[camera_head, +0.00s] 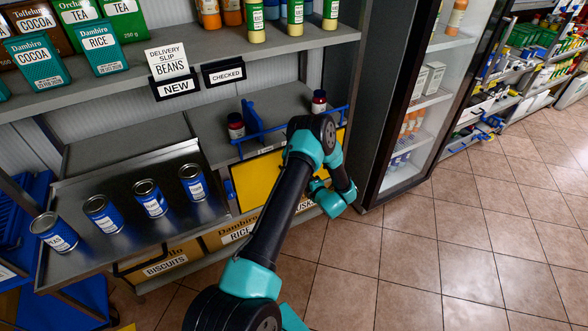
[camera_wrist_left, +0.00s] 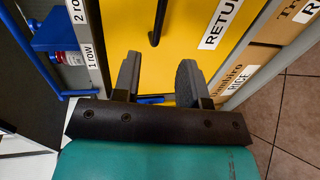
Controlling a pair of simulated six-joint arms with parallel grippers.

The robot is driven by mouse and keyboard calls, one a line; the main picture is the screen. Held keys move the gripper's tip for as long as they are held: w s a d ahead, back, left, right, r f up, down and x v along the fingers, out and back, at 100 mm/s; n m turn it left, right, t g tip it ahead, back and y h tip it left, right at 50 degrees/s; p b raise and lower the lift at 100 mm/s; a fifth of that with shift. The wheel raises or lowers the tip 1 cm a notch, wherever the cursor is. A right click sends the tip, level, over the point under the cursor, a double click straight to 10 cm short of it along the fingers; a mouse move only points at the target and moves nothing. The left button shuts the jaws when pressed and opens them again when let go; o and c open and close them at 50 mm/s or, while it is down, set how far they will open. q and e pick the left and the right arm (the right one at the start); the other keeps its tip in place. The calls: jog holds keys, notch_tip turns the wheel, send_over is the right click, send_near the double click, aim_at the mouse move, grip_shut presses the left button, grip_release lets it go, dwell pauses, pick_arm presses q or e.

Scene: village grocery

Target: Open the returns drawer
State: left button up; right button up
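The returns drawer has a yellow front (camera_head: 258,183), set low in the shelf unit in the head view. In the left wrist view the yellow front (camera_wrist_left: 205,45) carries a white label reading "RETU", cut by the frame edge. A dark bar handle (camera_wrist_left: 157,22) stands on it. My left gripper (camera_wrist_left: 158,66) is open and empty, its fingers pointing at the yellow front. The handle lies just beyond the fingertips, in line with the gap between them. In the head view my arm hides the gripper, the handle and part of the drawer. My right gripper is not in view.
A metal tray shelf (camera_head: 120,240) with several blue cans is left of the drawer. A blue rail (camera_head: 262,136) and dark jars sit above it. Cardboard boxes (camera_head: 160,265) stand below. A glass-door cabinet (camera_head: 405,130) is to the right; the tiled floor (camera_head: 450,250) is clear.

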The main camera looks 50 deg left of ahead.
pick_arm(q)
jog(key=x, duration=1.2)
jog(key=shift+w+a, duration=0.1)
jog(key=shift+a, duration=0.2)
jog(key=shift+c, duration=0.2)
grip_shut()
